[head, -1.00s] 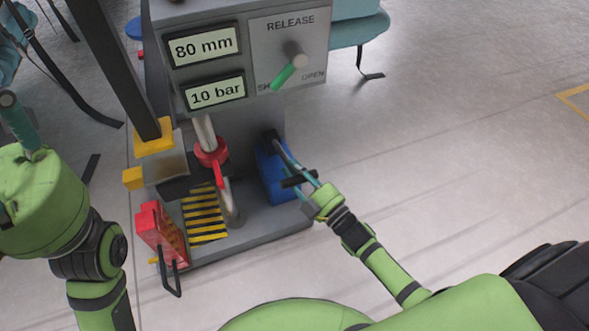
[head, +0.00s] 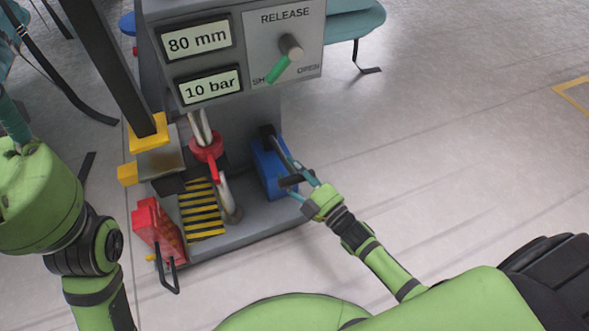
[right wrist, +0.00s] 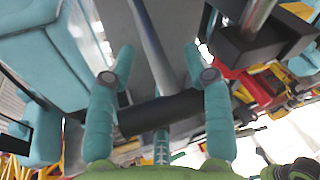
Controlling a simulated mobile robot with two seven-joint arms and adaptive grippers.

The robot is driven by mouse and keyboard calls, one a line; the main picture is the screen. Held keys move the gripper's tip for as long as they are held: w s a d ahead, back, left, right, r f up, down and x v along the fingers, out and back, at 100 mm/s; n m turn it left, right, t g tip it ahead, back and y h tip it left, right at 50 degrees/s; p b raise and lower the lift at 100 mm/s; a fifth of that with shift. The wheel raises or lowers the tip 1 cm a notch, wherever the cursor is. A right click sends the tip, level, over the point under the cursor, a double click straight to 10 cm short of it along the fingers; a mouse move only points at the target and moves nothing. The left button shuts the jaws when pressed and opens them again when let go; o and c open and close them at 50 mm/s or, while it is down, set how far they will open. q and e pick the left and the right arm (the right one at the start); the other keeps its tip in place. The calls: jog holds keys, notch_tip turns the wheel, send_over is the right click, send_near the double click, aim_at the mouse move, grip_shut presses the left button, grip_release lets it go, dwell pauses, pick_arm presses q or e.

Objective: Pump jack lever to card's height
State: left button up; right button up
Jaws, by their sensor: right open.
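The blue jack pump (head: 270,168) stands on the grey machine's base. Its lever slopes from the pump towards me and ends in a black cross grip (head: 296,180). My right gripper (head: 305,184) is at this grip. In the right wrist view the open fingers (right wrist: 158,62) lie either side of the grey lever rod (right wrist: 153,35), and the black grip (right wrist: 160,113) crosses between them. The upper display (head: 196,40) reads 80 mm, the lower display (head: 209,86) 10 bar. No card is visible. My left gripper (head: 13,120) shows only partly at the left edge; its jaw state is unclear.
A green-handled release valve (head: 278,68) points towards the shut side. A red-collared ram (head: 206,148) stands beside a yellow-black striped plate (head: 201,210). A red piece (head: 157,230) stands at the base's front left.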

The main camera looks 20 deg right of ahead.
jog(key=v, duration=1.2)
jog(key=shift+f, duration=0.1)
dwell(1.6)
